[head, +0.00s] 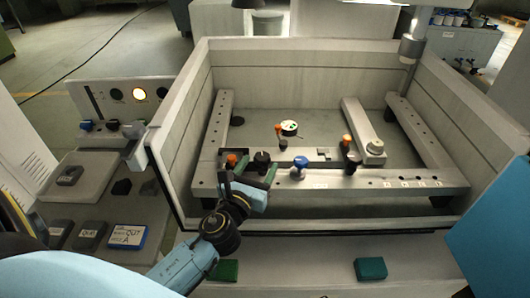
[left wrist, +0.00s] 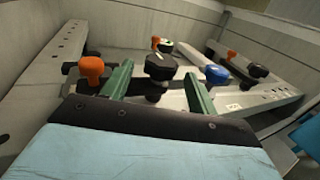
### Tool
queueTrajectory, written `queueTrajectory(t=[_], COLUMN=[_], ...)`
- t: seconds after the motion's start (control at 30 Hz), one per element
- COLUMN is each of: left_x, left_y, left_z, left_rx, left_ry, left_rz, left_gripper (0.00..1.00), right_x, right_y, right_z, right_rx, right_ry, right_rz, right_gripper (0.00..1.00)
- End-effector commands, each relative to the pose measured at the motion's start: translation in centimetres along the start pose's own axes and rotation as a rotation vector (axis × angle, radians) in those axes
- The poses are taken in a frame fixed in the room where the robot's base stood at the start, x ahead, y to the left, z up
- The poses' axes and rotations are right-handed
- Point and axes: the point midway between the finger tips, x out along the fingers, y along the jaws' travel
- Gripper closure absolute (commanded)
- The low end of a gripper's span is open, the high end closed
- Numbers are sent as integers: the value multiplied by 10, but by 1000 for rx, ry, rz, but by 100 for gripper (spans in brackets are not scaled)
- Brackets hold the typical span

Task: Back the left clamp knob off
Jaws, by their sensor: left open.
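The left clamp knob (head: 262,157) is black and round and stands on the front rail of the tank, just right of an orange knob (head: 231,160). In the left wrist view the black knob (left wrist: 160,67) shows between the two green fingers. My left gripper (head: 248,174) is open at the front rail, one finger on each side of the knob, with a gap to both. I cannot tell how deep the knob sits between the fingertips. A blue knob (head: 300,162) and a second black knob (head: 352,160) stand farther right on the rail. My right gripper is out of view.
High grey tank walls (head: 172,130) surround the rails. Orange knobs (head: 347,140) and a small green-faced dial (head: 289,128) stand behind the front rail. A side bench with trays (head: 85,185) is at the left. Green blocks (head: 370,268) lie on the front ledge.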

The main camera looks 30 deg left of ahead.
Motion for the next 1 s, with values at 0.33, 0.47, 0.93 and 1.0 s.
queueTrajectory(t=[0.33, 0.47, 0.93, 1.0], left_x=[45, 49, 49, 49], left_y=[0, 0, 0, 0], left_z=[0, 0, -1, -1], left_rx=[-1, -1, -1, -1], left_ry=[1, 1, 1, 1], left_rz=[1, 0, 0, 0], left_gripper=[41, 41, 72, 81], right_x=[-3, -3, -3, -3], right_y=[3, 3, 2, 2], right_z=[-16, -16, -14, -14], right_rx=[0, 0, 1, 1], right_ry=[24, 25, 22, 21], right_rz=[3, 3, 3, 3], right_gripper=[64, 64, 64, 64])
